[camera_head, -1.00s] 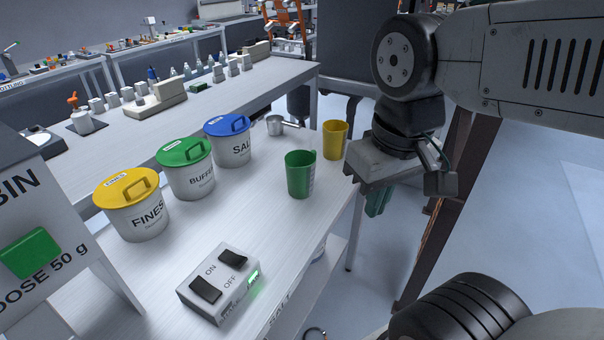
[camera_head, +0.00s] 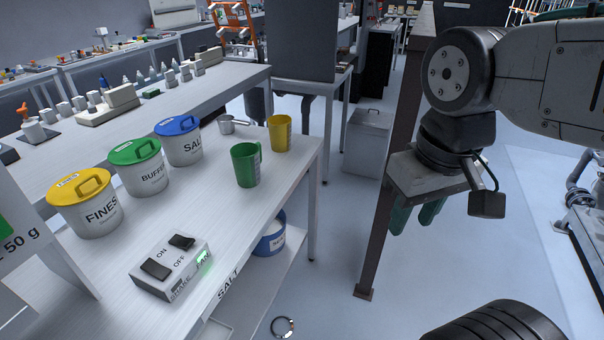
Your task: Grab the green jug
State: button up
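The green jug (camera_head: 245,165) stands upright on the white table (camera_head: 262,212), near its right edge, with its handle to the upper right. My gripper (camera_head: 416,214) hangs in the air well to the right of the table, apart from the jug. Its two green fingers point down and show a gap between them, with nothing visible in it. The finger tips are small and partly hidden under the gripper body.
A yellow jug (camera_head: 281,133) and a metal scoop (camera_head: 231,124) stand behind the green jug. Lidded FINES (camera_head: 98,217), BUFFER (camera_head: 148,178) and SALT (camera_head: 186,149) tubs line the left. A switch box (camera_head: 170,267) sits in front. A brown post (camera_head: 385,190) stands near my gripper.

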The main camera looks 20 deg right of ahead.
aim_at(247, 157)
jog(key=z, duration=0.2)
jog(key=k, duration=0.55)
jog(key=z, duration=0.85)
jog(key=i, duration=1.65)
jog(key=u, duration=1.3)
jog(key=i, duration=0.55)
jog(key=u, duration=0.65)
